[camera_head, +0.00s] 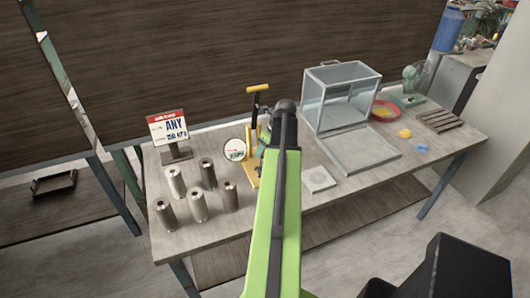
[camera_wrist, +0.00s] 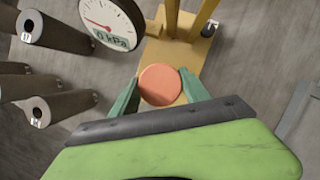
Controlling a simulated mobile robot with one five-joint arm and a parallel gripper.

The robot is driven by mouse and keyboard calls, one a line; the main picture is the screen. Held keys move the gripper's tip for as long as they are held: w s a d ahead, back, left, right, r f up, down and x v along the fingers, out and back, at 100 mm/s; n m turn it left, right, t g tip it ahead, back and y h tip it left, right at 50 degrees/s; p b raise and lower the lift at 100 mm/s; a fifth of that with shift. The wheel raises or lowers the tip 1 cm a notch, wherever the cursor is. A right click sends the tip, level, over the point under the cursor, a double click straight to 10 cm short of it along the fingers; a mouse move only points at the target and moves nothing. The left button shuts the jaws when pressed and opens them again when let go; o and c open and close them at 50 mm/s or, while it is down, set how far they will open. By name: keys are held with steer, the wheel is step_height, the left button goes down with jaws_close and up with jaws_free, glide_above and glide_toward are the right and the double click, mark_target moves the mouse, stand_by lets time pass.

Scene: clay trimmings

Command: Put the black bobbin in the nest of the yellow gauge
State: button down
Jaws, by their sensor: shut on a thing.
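My gripper (camera_wrist: 160,88) is shut on an orange round piece (camera_wrist: 160,85), one green finger on each side. The piece is over or on the base of the yellow gauge (camera_wrist: 186,52); I cannot tell whether it touches. The nest is not distinguishable. The gauge (camera_head: 252,172) also shows in the head view, partly behind my arm, with its round dial (camera_head: 234,150). The dial (camera_wrist: 108,22) reads near 0 kPa in the wrist view. Several dark grey hollow cylinders (camera_wrist: 60,108), like bobbins, stand left of the gauge; none is clearly black.
A sign (camera_head: 168,130) stands behind the cylinders on the table (camera_head: 215,238). A clear-walled box (camera_head: 342,95) with an open panel, a pale square plate (camera_head: 318,179), a red bowl (camera_head: 384,111) and a slatted wooden rack (camera_head: 438,121) are to the right.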

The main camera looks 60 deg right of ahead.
steer(key=shift+f, duration=0.15)
steer(key=c, duration=0.6)
jaws_free()
steer(key=shift+o, duration=0.2)
steer(key=p+v, duration=1.1)
steer(key=v, duration=0.1)
steer(key=shift+r, duration=0.3)
steer(key=shift+w, duration=0.1)
